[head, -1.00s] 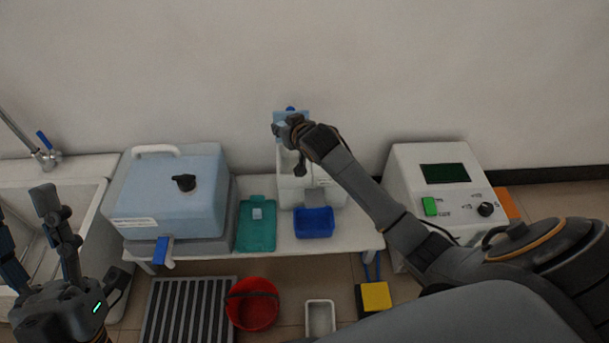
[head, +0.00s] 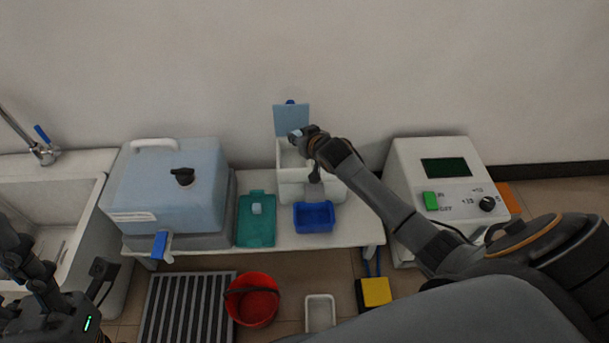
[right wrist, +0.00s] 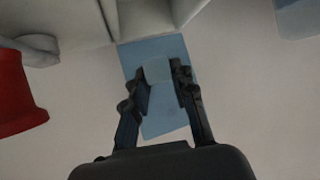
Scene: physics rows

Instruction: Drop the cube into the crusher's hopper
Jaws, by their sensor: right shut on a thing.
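My right gripper (head: 298,137) is shut on a small pale blue cube (right wrist: 158,70), which shows between its fingertips (right wrist: 160,72) in the right wrist view. In the head view the gripper is over the open top of the white crusher (head: 290,191), in front of its raised blue lid (head: 291,119). The lid (right wrist: 163,122) also lies behind the fingers in the wrist view. The hopper opening is partly hidden by my right arm. My left gripper (head: 62,265) is at the lower left, fingers apart and empty, partly cut off.
A blue tray (head: 314,230) stands before the crusher. A teal board (head: 256,235) with a pale block is left of it, beside a large blue-lidded box (head: 165,190). A white control unit (head: 440,160) stands right. A red bucket (head: 252,312) is on the floor.

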